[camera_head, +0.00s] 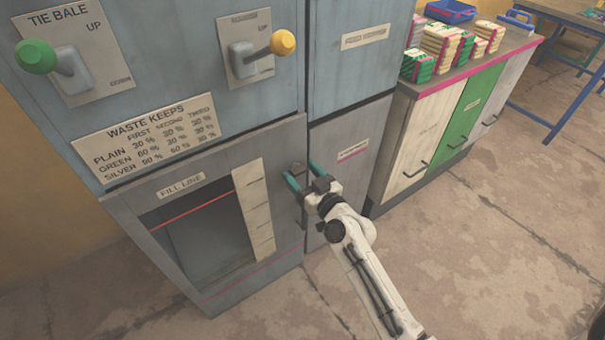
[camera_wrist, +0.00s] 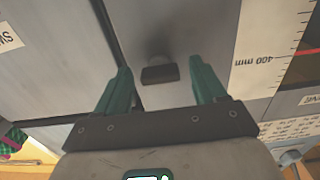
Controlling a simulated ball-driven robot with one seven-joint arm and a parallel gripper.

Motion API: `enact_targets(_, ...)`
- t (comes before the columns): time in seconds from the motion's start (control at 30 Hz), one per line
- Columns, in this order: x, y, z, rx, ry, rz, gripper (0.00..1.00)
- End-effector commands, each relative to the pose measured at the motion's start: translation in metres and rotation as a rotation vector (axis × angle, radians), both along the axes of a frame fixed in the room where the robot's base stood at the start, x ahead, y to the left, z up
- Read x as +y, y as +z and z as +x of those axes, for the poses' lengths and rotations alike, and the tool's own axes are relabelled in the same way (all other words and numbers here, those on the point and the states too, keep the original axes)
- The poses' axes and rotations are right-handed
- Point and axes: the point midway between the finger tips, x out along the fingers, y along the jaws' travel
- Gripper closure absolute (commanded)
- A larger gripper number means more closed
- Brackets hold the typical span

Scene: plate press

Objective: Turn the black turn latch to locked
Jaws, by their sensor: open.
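The black turn latch (camera_wrist: 159,74) shows in the wrist view as a short dark block on the grey cabinet front, its long side lying across the picture. My gripper (camera_wrist: 162,78) is open, with one green finger on each side of the latch in the picture. I cannot tell whether the fingers touch it or how far off they are. In the head view my gripper (camera_head: 304,177) is at the right edge of the lower door, beside the ruler strip. The latch is largely hidden there by the fingers. Nothing is held.
The lower door has a window with a red fill line (camera_head: 190,213) and a ruler strip (camera_head: 254,207). Above are a green-knobbed lever (camera_head: 36,56) and a yellow-knobbed lever (camera_head: 283,42). A counter with stacked packs (camera_head: 440,45) stands right. The floor in front is clear.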

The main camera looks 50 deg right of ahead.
Motion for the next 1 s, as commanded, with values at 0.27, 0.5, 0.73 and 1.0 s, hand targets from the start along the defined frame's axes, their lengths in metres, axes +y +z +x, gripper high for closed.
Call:
enact_targets(0.27,0.0001,-0.0001,-0.0003,0.0,0.0,0.0,0.43)
enact_targets(0.5,0.0001,0.0,-0.0005,0.0,0.0,0.0,0.66)
enact_targets(0.73,0.0001,0.0,-0.0005,0.0,0.0,0.0,0.86)
enact_targets(1.0,0.0001,0.0,-0.0005,-0.01,0.0,0.034,0.86)
